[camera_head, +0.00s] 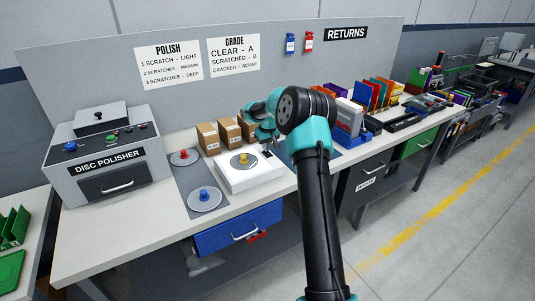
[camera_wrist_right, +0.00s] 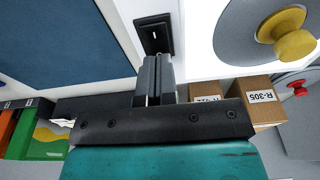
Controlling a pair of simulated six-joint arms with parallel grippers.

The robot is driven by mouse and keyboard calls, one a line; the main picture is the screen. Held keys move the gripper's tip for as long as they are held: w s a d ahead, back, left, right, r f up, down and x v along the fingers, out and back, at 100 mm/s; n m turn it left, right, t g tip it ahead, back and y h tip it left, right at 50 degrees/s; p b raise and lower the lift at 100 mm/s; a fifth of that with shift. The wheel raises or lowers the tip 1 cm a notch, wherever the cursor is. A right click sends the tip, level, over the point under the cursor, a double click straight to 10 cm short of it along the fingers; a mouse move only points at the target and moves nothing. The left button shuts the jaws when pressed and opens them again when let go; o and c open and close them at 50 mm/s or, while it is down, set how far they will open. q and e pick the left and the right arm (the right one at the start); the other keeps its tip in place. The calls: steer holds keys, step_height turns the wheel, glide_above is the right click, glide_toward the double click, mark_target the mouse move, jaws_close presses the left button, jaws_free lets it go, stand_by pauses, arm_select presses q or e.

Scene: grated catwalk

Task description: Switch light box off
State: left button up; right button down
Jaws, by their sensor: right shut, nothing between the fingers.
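The light box (camera_head: 273,172) is a low white box on the bench, its top bright white. A grey disc with a yellow knob (camera_head: 243,159) lies on it; that knob also shows in the right wrist view (camera_wrist_right: 294,44). A black switch (camera_wrist_right: 155,36) sits on the white surface near the box's edge in the right wrist view. My right gripper (camera_head: 267,151) is over the right part of the light box, shut and empty. Its fingertips (camera_wrist_right: 157,62) are close to the switch; whether they touch it, I cannot tell. My left gripper is not in view.
Cardboard boxes (camera_head: 208,138) stand behind the light box. Discs with a red knob (camera_head: 185,156) and a blue knob (camera_head: 204,197) lie on a grey mat to its left. The disc polisher (camera_head: 105,160) stands at far left. Coloured bins and folders (camera_head: 375,95) fill the right.

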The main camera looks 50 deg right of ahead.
steer(key=shift+f, duration=0.55)
stand_by(0.4)
steer(key=shift+r, duration=3.5)
